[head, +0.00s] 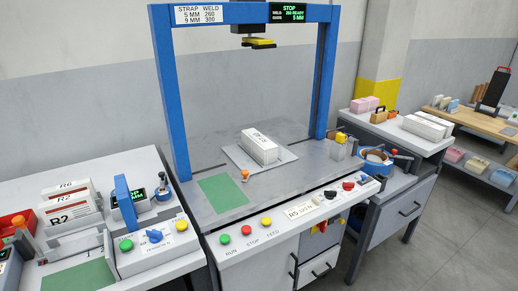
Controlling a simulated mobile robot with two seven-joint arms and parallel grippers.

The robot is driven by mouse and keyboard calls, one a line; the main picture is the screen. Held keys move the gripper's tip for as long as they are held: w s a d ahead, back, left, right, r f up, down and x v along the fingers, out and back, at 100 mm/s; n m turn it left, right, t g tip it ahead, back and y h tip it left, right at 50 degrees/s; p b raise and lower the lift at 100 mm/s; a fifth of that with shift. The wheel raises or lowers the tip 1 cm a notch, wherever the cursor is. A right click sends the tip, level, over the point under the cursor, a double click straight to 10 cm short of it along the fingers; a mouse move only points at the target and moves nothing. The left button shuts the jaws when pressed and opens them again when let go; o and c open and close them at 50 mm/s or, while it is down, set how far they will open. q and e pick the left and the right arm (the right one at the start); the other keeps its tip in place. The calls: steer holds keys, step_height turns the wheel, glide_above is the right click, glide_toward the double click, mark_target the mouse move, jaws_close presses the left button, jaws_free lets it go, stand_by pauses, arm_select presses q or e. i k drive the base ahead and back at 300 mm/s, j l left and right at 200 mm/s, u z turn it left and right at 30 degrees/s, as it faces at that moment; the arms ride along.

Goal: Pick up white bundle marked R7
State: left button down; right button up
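A white bundle (260,146) lies on a pale square plate (239,157) in the middle of the metal table, under the blue frame. Dark print shows on its top, too small to read for sure. Other white bundles (428,125) lie on the cabinet at the right, with no readable mark. White blocks marked R6 (66,192) and R2 (72,212) stand on the left bench. I cannot make out an R7 mark on any of them. Neither of my grippers is in view.
The blue frame (172,105) stands around the metal table, with a yellow and black head (258,42) hanging from it. A green pad (223,193) and an orange knob (245,175) lie left of the bundle. A control panel with buttons (247,230) runs along the front edge.

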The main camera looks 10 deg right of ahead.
mark_target(263, 150)
steer(key=i+l, duration=0.1)
steer(key=l, duration=0.25)
steer(key=i+l, duration=0.1)
steer(key=l, duration=0.25)
steer(key=i+l, duration=0.15)
steer(key=l, duration=0.25)
steer(key=i+l, duration=0.1)
steer(key=l, duration=0.25)
